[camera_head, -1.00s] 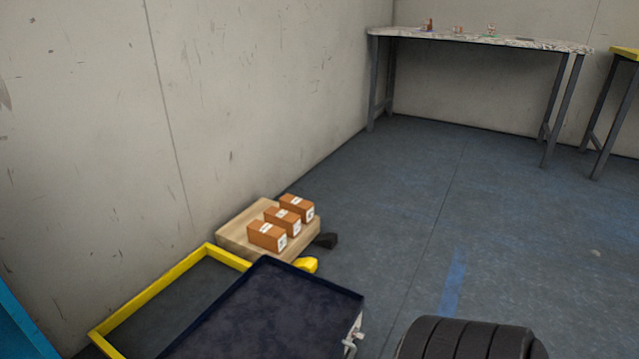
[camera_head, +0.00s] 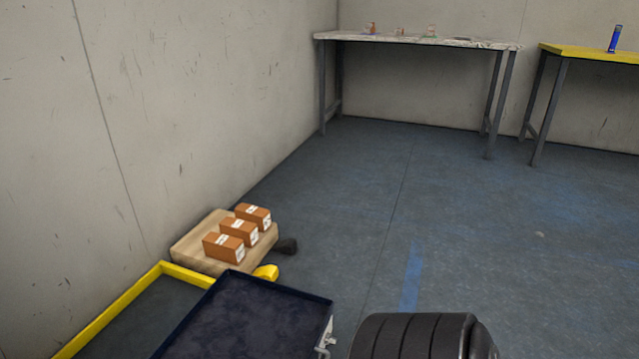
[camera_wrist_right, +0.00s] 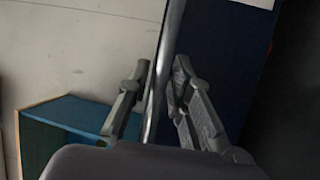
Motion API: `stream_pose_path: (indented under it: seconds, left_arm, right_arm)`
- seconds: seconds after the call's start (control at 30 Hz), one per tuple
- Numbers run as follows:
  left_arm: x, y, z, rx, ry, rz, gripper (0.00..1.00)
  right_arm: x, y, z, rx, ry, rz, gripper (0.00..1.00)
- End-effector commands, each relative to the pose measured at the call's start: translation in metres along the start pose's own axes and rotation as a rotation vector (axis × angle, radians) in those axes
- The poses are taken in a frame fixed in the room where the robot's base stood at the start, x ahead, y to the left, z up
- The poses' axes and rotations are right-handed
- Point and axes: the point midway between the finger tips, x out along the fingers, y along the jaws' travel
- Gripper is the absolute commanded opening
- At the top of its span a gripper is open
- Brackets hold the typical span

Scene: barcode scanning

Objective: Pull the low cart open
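The low cart is a dark blue flat-topped unit (camera_head: 258,318) at the bottom middle of the head view, beside a yellow frame (camera_head: 112,318). A metal fitting (camera_head: 326,338) shows at its right edge. In the right wrist view a slim metal bar (camera_wrist_right: 161,75) runs up in front of a dark blue panel (camera_wrist_right: 222,60). My right gripper (camera_wrist_right: 161,85) has one finger on each side of this bar, close against it; exact contact is hard to see. My left gripper is not in view.
A wooden pallet (camera_head: 188,248) with three brown boxes (camera_head: 224,248) lies behind the cart by the wall. A white-topped table (camera_head: 420,40) and a yellow-topped table (camera_head: 590,51) stand at the back. The floor (camera_head: 400,190) between is clear. A blue open box (camera_wrist_right: 75,125) shows in the wrist view.

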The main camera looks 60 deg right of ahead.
Motion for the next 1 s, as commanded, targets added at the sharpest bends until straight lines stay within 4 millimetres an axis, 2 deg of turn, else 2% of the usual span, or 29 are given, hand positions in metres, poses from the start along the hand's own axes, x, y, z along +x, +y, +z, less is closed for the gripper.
stream_pose_path:
  seconds: [0.13, 0.23, 0.5, 0.7, 0.83, 1.0]
  left_arm:
    - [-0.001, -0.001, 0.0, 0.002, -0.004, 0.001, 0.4]
    - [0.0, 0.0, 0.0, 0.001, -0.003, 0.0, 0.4]
    - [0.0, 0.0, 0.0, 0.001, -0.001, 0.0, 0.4]
    - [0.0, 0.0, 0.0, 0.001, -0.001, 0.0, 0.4]
    - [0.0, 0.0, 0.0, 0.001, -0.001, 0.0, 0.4]
    - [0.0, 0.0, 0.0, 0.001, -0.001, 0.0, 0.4]
  right_arm:
    - [-0.004, -0.001, -0.001, 0.001, 0.0, -0.002, 0.2]
    - [-0.017, -0.001, 0.0, 0.001, -0.001, -0.004, 0.2]
    - [-0.074, -0.001, 0.0, -0.001, -0.003, -0.006, 0.2]
    - [-0.107, -0.001, 0.0, 0.0, -0.002, -0.003, 0.2]
    - [-0.117, 0.0, 0.0, 0.0, -0.001, -0.001, 0.2]
    - [-0.121, 0.0, 0.0, 0.0, -0.001, 0.0, 0.2]
